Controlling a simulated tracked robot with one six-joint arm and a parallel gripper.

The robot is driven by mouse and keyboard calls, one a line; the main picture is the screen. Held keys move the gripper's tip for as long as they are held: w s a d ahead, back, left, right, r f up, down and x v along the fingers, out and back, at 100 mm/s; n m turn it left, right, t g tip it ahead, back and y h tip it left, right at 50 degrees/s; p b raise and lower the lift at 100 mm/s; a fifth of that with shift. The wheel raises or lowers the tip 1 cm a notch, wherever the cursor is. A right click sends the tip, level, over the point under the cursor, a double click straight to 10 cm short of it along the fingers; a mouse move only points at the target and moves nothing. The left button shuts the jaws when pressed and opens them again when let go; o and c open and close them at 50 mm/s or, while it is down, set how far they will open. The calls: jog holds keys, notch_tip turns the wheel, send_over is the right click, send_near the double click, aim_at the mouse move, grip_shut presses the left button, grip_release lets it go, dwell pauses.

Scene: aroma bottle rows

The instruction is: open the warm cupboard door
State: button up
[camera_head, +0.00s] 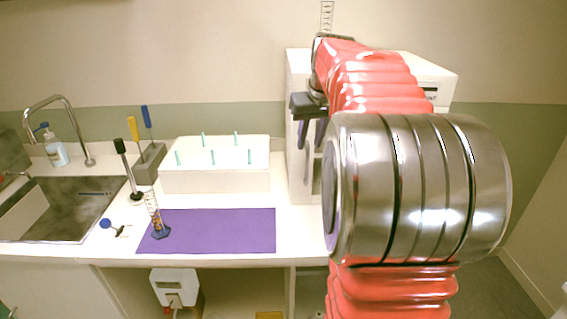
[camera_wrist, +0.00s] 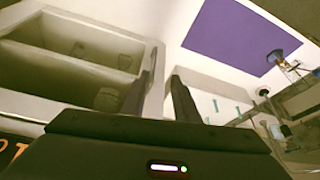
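The warm cupboard (camera_head: 298,65) is a white box at the back right of the counter, largely hidden by my arm in the head view. The wrist view shows its front (camera_wrist: 25,103) at the left, with a shelf and dim vessels inside. I cannot tell whether I see these through a clear door or an opening, nor whether the door is ajar. My gripper (camera_head: 312,148) points down at the cupboard's front left. Its two dark fingers are apart in the wrist view (camera_wrist: 163,65), with a pale strip between them; contact is unclear.
A white rack with green pegs (camera_head: 215,180) stands left of the cupboard. A purple mat (camera_head: 225,232) lies in front, with a blue-footed measuring cylinder (camera_head: 156,222) at its left. A tool holder (camera_head: 149,163) and sink (camera_head: 60,205) are further left. Another graduated cylinder (camera_head: 327,14) stands above the cupboard.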

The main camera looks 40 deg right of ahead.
aim_at(307, 163)
jog(key=shift+d, duration=0.8)
jog(key=shift+f, duration=0.1)
jog(key=x, duration=1.3)
jog(key=shift+w+f, duration=0.2)
jog(key=shift+f, duration=0.15)
jog(key=shift+c, duration=0.5)
grip_shut()
